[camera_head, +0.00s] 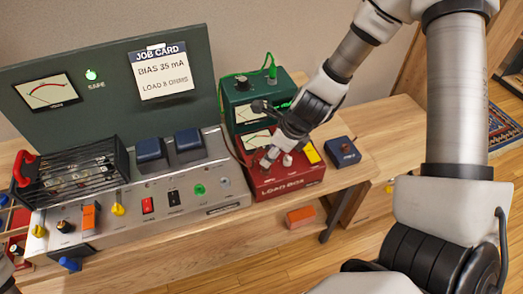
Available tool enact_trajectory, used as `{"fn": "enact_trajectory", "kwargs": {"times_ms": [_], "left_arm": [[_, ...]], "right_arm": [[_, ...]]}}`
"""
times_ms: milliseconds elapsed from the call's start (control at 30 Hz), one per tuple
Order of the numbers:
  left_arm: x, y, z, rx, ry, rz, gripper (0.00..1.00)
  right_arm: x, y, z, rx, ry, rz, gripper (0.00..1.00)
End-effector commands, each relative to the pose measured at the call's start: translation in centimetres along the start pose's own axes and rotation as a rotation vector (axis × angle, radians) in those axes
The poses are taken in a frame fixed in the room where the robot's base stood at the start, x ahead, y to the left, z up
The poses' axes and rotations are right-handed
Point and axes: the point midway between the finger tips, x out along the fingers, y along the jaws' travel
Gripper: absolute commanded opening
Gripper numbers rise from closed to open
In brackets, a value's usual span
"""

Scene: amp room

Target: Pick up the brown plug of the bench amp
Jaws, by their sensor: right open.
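The bench amp (215,182) stands on the left of the bench, a grey sloped panel with switches, knobs and a green back panel (125,115). I cannot make out a brown plug for certain. My right gripper (265,131) comes in from the upper right and is open over the red load box (290,178), in front of the green meter box (243,92). Its fingers hide part of both boxes. I see nothing between the fingers.
A blue box (343,152) sits right of the load box. A green plug (272,72) with a cable stands on the meter box. A black cage (75,178) covers the amp's left. An orange block (300,216) lies below the bench top. The wooden bench's right end (395,125) is clear.

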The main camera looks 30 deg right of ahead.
Motion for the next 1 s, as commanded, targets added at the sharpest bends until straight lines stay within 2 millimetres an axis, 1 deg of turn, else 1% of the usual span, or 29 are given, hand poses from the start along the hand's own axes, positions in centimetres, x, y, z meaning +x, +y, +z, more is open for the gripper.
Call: {"fn": "enact_trajectory", "kwargs": {"times_ms": [33,67,200,300,367,567,600,667,700,733,767,1000], "left_arm": [[1.1,0.0,-0.1,0.000,0.002,0.000,0.40],[1.5,0.0,-0.1,0.000,0.003,0.000,0.40],[4.3,0.0,-0.2,0.001,0.004,0.000,0.40],[5.5,0.0,-0.2,0.001,0.004,0.000,0.40],[5.7,0.0,-0.2,0.000,0.005,0.000,0.40],[5.4,0.0,-0.2,0.000,0.005,0.000,0.40],[5.4,0.0,-0.2,0.000,0.005,0.000,0.40],[5.4,0.0,-0.2,0.000,0.005,0.000,0.40],[5.4,0.0,-0.2,0.000,0.005,0.000,0.40],[5.4,0.0,-0.2,0.000,0.005,0.000,0.40],[5.4,0.0,-0.2,0.000,0.005,0.000,0.40],[5.4,0.0,-0.2,0.000,0.005,0.000,0.40]], "right_arm": [[1.0,0.0,-0.2,-0.002,0.001,-0.001,0.52],[1.5,0.0,-0.3,-0.004,0.002,-0.001,0.52],[4.2,0.1,-0.6,-0.008,0.003,-0.002,0.52],[5.3,0.1,-0.5,-0.007,0.001,-0.002,0.52],[5.4,0.1,-0.4,-0.005,0.002,-0.002,0.52],[5.1,0.1,-0.2,-0.006,0.002,-0.001,0.52],[5.1,0.1,-0.2,-0.006,0.002,-0.001,0.49],[5.1,0.1,-0.2,-0.006,0.002,-0.001,0.27],[5.1,0.1,-0.2,-0.006,0.002,-0.001,0.13],[5.2,0.1,-0.2,-0.006,0.002,-0.001,0.03],[5.2,0.1,-0.2,-0.006,0.002,-0.001,0.00],[5.2,0.1,-0.2,-0.006,0.002,-0.001,0.00]]}}
